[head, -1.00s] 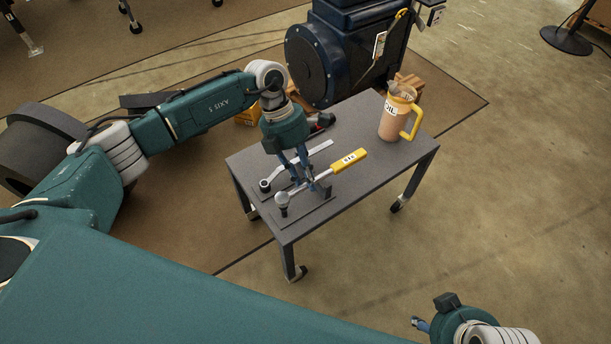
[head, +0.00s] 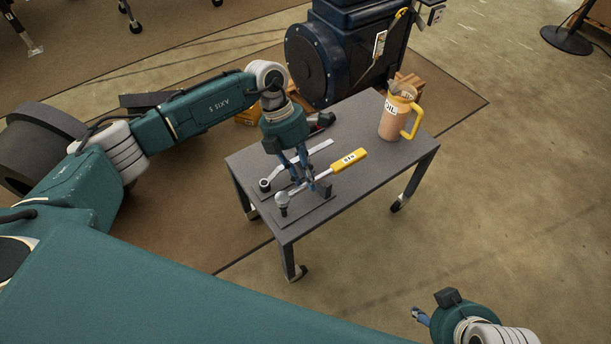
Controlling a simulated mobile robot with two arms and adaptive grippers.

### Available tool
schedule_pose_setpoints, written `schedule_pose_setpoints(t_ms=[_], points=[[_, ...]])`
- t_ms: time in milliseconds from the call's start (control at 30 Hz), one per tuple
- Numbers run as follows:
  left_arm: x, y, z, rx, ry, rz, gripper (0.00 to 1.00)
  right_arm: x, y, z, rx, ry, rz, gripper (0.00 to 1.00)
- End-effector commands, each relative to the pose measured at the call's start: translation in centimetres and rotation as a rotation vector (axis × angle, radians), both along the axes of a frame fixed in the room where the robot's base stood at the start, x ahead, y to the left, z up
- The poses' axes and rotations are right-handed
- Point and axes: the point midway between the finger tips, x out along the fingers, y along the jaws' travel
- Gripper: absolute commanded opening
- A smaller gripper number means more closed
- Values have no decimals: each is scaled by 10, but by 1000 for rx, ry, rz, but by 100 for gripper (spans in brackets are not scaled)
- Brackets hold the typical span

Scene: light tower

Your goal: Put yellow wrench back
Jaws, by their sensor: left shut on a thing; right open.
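The yellow wrench (head: 349,160) has a yellow handle with a white label and a metal shaft ending in a socket head. It is at the front of the small grey table (head: 375,175), its head toward the lower left. My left gripper (head: 310,187) points down from above and is shut on the wrench's shaft. I cannot tell whether the wrench touches the table. My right gripper (head: 418,313) is at the lower right, away from the table, open and empty.
A second, all-metal wrench (head: 265,184) lies just behind the yellow one, partly hidden by my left gripper. An oil jug (head: 396,115) with a yellow handle stands at the table's right back. A dark blue machine (head: 335,60) stands behind. The table's right front is clear.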

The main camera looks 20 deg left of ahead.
Motion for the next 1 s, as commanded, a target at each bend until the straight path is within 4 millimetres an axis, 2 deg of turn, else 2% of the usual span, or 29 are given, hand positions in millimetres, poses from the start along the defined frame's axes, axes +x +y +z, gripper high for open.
schedule_pose_setpoints(t_ms=[1000], points=[[1, -1, -9, -2, -1, 0, 0, 38, 12, 11, 32, -144, 12, 42]])
